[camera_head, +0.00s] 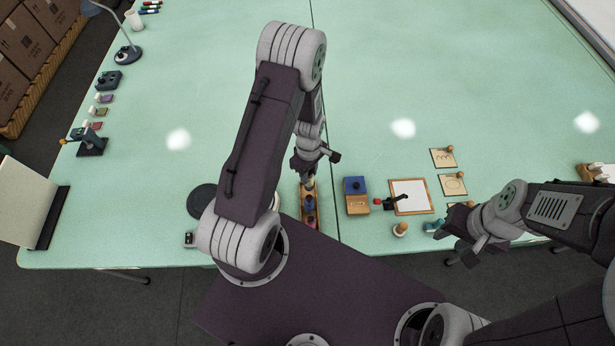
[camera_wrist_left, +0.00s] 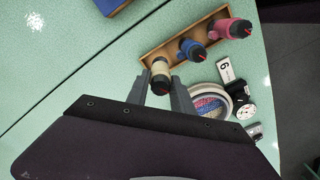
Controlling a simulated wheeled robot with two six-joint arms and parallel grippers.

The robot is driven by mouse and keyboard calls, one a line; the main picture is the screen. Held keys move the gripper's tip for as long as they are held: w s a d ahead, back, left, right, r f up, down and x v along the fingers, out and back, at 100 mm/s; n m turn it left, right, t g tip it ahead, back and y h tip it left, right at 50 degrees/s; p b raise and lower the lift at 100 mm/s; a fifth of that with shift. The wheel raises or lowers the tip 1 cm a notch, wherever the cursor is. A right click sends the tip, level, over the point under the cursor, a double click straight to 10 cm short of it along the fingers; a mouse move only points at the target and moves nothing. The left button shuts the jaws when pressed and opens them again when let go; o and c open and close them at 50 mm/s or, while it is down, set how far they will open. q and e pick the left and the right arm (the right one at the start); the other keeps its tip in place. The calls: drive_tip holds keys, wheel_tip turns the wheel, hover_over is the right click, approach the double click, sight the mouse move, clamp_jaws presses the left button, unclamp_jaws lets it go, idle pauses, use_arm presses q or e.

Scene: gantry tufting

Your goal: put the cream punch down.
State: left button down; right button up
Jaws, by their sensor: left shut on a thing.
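The cream punch (camera_wrist_left: 160,72) is between the fingers of my left gripper (camera_wrist_left: 160,86) in the left wrist view. It is at the near end of a narrow wooden rack (camera_wrist_left: 177,40); whether its foot touches the rack floor is hidden. A blue punch (camera_wrist_left: 192,49) and a pink punch (camera_wrist_left: 230,28) stand in the same rack. In the head view, my left gripper (camera_head: 309,176) points down at the far end of the rack (camera_head: 302,188). My right gripper (camera_head: 452,242) is over the front right of the table, apart from the rack; its finger gap is unclear.
A blue block on a wooden box (camera_head: 357,204) and a framed white board (camera_head: 411,196) stand right of the rack. A round woven piece (camera_wrist_left: 208,104), a numbered card (camera_wrist_left: 225,69) and a small dial (camera_wrist_left: 246,112) lie beside the rack. The table's middle (camera_head: 385,80) is clear.

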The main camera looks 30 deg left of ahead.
use_arm(q)
drive_tip(key=shift+a+f, duration=0.2)
drive_tip(key=shift+a, duration=0.15)
wheel_tip(320, 180, down, 3)
drive_tip(key=shift+d+f+p, duration=0.1)
drive_tip(key=shift+f+p, duration=0.1)
drive_tip(key=shift+p, duration=0.3)
drive_tip(key=shift+w+f, duration=0.15)
drive_tip(key=shift+f, duration=0.15)
drive_tip(key=shift+f, duration=0.1)
drive_tip(key=shift+f, duration=0.1)
drive_tip(key=c, duration=1.1)
unclamp_jaws()
